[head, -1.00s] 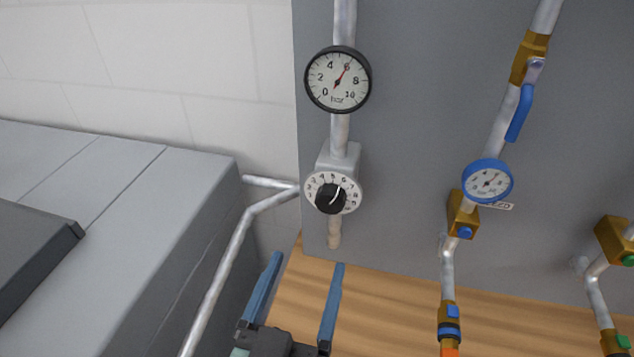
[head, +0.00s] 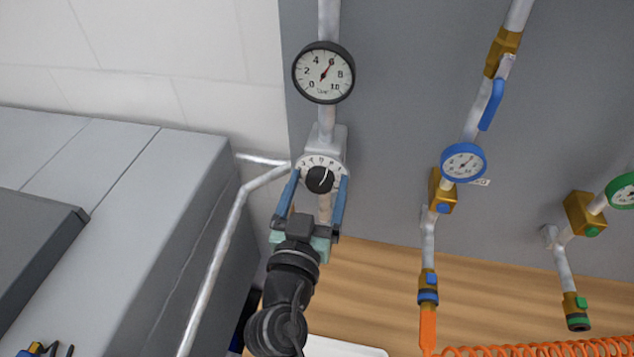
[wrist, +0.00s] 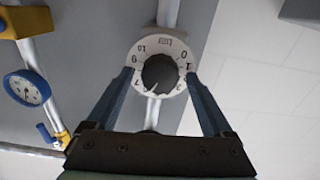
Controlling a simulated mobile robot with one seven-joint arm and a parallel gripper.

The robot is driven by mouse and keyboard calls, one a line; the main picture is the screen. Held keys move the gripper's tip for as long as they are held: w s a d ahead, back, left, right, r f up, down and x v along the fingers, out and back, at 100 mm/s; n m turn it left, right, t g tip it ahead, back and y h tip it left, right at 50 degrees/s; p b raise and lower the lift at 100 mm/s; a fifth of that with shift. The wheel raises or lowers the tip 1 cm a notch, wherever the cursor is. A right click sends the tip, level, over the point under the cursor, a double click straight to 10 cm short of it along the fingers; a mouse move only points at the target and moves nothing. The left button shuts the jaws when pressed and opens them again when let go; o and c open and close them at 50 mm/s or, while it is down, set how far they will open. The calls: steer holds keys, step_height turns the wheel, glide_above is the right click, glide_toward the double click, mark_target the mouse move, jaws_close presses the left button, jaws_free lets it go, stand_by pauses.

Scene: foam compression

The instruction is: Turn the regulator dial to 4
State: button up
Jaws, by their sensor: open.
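The regulator dial (head: 318,161) is a white numbered disc with a black knob (head: 320,180) in its middle, on a grey block. The knob's white mark points up and right in the head view; the number it meets is too small to read surely. My gripper (head: 321,178) is open, one blue finger on each side of the knob. In the wrist view the dial (wrist: 146,47) is upside down and the knob (wrist: 160,73) lies between the fingertips, with gaps on both sides. The round gauge (head: 323,73) above has its red needle near 6.
A blue gauge (head: 464,162) and a blue-handled valve (head: 491,105) are on the pipe to the right. A green gauge (head: 622,191) is at the far right. A bent pipe (head: 222,240) runs left of my arm, beside a grey cabinet (head: 170,210). An orange coiled hose (head: 540,347) lies lower right.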

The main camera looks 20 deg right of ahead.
jaws_close()
stand_by(0.3)
steer(key=shift+n, duration=0.3)
steer(key=n+b, duration=0.1)
steer(key=n, duration=0.3)
steer(key=shift+a+f, duration=0.1)
steer(key=shift+a, duration=0.05)
steer(key=n, duration=0.6)
stand_by(0.3)
jaws_free()
